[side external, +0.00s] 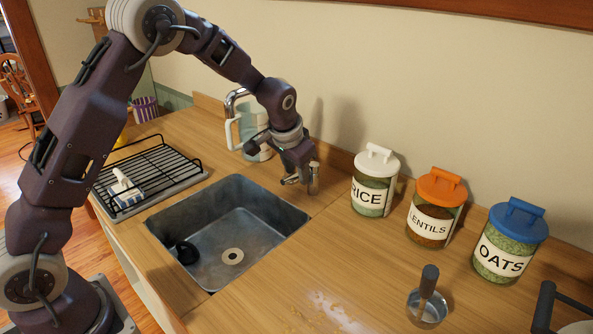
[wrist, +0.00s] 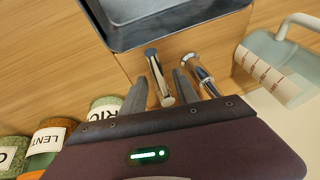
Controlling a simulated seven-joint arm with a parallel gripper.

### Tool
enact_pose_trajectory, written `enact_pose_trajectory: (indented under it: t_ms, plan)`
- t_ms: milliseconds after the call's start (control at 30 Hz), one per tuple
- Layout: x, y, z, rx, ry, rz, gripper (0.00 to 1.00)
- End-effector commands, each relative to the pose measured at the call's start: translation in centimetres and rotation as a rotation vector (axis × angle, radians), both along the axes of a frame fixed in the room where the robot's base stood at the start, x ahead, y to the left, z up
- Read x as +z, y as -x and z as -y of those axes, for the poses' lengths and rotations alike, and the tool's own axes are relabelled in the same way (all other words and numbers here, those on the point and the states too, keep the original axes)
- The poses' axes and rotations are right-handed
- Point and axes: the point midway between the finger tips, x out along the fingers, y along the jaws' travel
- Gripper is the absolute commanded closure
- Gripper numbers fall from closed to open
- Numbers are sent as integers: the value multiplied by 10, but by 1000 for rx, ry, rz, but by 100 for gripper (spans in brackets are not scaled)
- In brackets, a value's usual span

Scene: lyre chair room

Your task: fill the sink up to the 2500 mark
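The grey metal sink (side external: 215,205) is set in the wooden counter and has no visible water. Its pale round drain (side external: 232,256) is uncovered. A black round plug (side external: 186,252) lies beside the drain on the sink floor. My gripper (side external: 301,184) is at the sink's back right corner. In the wrist view its fingers (wrist: 158,76) are apart, with a chrome cylinder (wrist: 156,70) between them; contact cannot be told. A second chrome fitting (wrist: 203,78) stands outside the right finger. No 2500 mark is readable on the sink.
A jug with printed marks (wrist: 275,72) stands behind the sink, near a chrome arch (side external: 237,97). Rice (side external: 374,182), lentils (side external: 435,208) and oats (side external: 508,245) jars stand right.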

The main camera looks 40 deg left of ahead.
Motion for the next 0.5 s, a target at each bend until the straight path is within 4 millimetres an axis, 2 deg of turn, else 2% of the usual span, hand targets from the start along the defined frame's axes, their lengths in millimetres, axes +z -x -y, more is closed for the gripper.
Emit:
enact_pose_trajectory:
  t_ms: [233, 267, 433, 500]
  plan:
    - [-2, -1, 0, 0, 0, 1, 64]
    - [-2, -1, 0, 0, 0, 0, 68]
    - [-2, -1, 0, 0, 0, 0, 100]
    - [-2, -1, 0, 0, 0, 0, 100]
